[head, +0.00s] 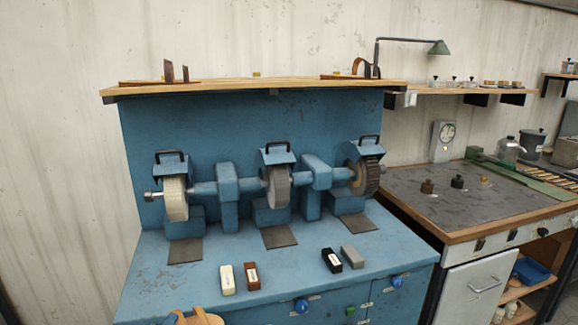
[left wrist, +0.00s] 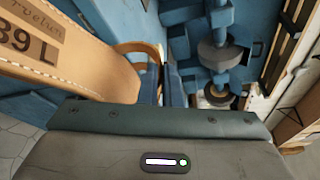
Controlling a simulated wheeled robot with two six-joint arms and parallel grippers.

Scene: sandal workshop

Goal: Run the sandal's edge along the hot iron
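A tan leather sandal (left wrist: 70,50) with pale edge stitching and the mark "39 L" fills the upper left of the left wrist view. Its curved strap (left wrist: 138,47) rises beside the fingers. My left gripper (left wrist: 163,82) appears closed on the sandal near the strap; the exact contact is partly hidden. In the head view only a small tan part of the sandal (head: 203,318) shows at the bottom edge, in front of the blue machine. I cannot clearly pick out a hot iron. My right gripper is not in view.
A blue finishing machine (head: 240,115) carries a pale wheel (head: 175,198), a grey wheel (head: 277,188) and a dark wheel (head: 366,177). Several small blocks, one white (head: 227,279), lie on its ledge. A wooden shelf (head: 250,86) tops it. A grey-topped bench (head: 410,190) stands right.

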